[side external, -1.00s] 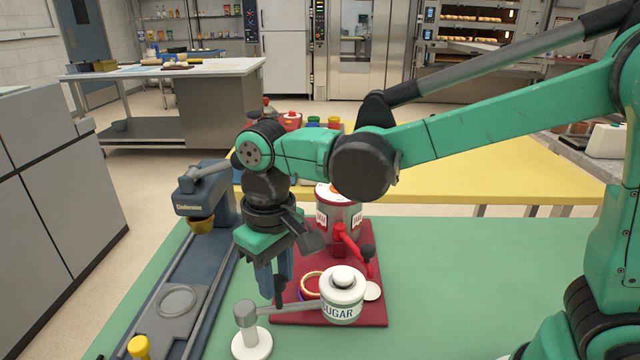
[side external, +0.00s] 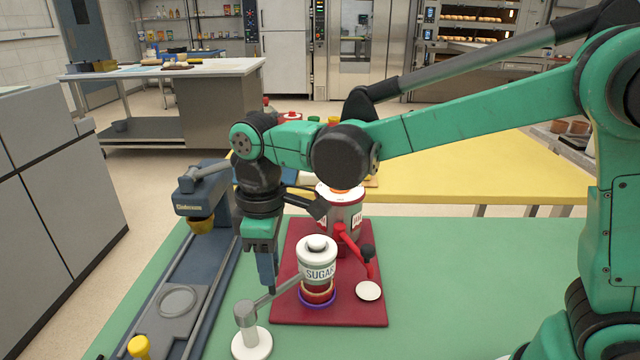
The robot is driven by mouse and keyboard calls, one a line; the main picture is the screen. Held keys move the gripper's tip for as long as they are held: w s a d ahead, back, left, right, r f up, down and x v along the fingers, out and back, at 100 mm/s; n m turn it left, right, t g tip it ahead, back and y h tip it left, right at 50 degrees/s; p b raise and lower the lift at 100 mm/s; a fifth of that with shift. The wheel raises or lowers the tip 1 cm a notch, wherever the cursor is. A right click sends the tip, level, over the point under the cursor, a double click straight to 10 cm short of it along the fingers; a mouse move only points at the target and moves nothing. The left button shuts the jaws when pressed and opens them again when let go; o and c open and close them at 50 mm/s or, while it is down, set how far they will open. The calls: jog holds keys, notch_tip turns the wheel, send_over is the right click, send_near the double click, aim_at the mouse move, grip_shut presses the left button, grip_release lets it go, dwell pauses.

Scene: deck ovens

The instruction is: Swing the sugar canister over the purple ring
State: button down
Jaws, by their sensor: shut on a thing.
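The white sugar canister (side external: 318,262), with a grey label band and a knobbed lid, is carried on a grey swing arm (side external: 288,287) that pivots on a white-based post (side external: 251,342). The purple ring (side external: 318,303) lies on the dark red board, directly below the canister in this view. The exact alignment in depth is hard to tell. My gripper (side external: 271,288) points down, left of the canister, shut on the swing arm; the fingertip contact is small and partly hidden.
The dark red board (side external: 345,312) also bears a jam canister (side external: 346,215), a red crank with a black knob (side external: 367,252) and a white disc (side external: 369,291). A blue-grey machine (side external: 205,220) with a long rail stands at left. The green table (side external: 460,270) is clear at right.

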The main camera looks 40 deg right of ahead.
jog(key=shift+w, duration=0.1)
dwell(0.3)
jog(key=c, duration=0.6)
grip_release()
jog(key=shift+r, duration=2.85)
jog(key=s+d+f+m+t, duration=0.1)
jog(key=s+d+m+t, duration=0.1)
jog(key=d+m, duration=0.1)
jog(key=s+d+f+m+t, duration=0.1)
jog(key=s+d+m+t, duration=0.1)
jog(key=d, duration=0.3)
jog(key=s+d+f+m+t, duration=0.1)
jog(key=s+d+m+t, duration=0.2)
jog(key=d+m, duration=0.1)
jog(key=shift+d+f, duration=0.25)
jog(key=shift+d, duration=0.15)
